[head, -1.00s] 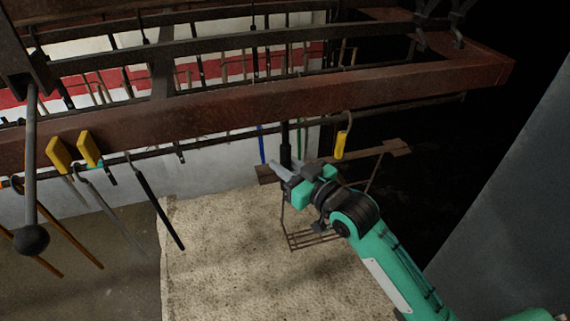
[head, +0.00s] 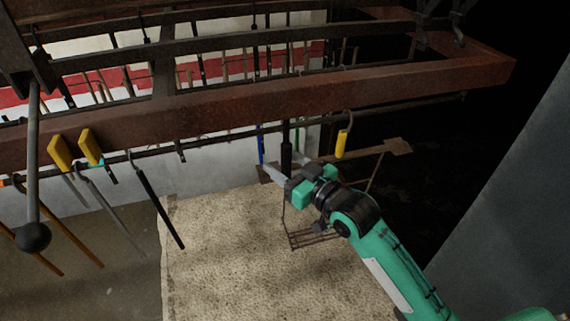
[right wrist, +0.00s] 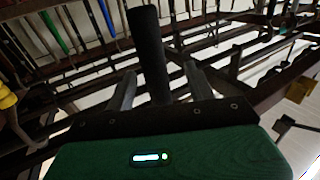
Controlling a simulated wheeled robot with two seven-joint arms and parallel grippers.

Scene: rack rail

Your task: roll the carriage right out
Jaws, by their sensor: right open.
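A black upright bar (head: 286,153) hangs below the rusty rail (head: 250,104) in the head view. I take it for the carriage's handle; the carriage body itself I cannot make out for sure. My right gripper (head: 287,165) is at the bar's lower part, with its fingers spread to either side. In the right wrist view the dark bar (right wrist: 149,50) rises between the two open fingers of the gripper (right wrist: 160,72), with gaps beside it. Its lower end is hidden behind the gripper's body. My left gripper is not in view.
A yellow-handled tool (head: 341,143) hangs just right of the bar. A hanging frame with a wire shelf (head: 310,239) is behind my right arm. More yellow-handled tools (head: 60,152) and a ball-ended rod (head: 33,237) hang at the left. Dark open space lies at the right.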

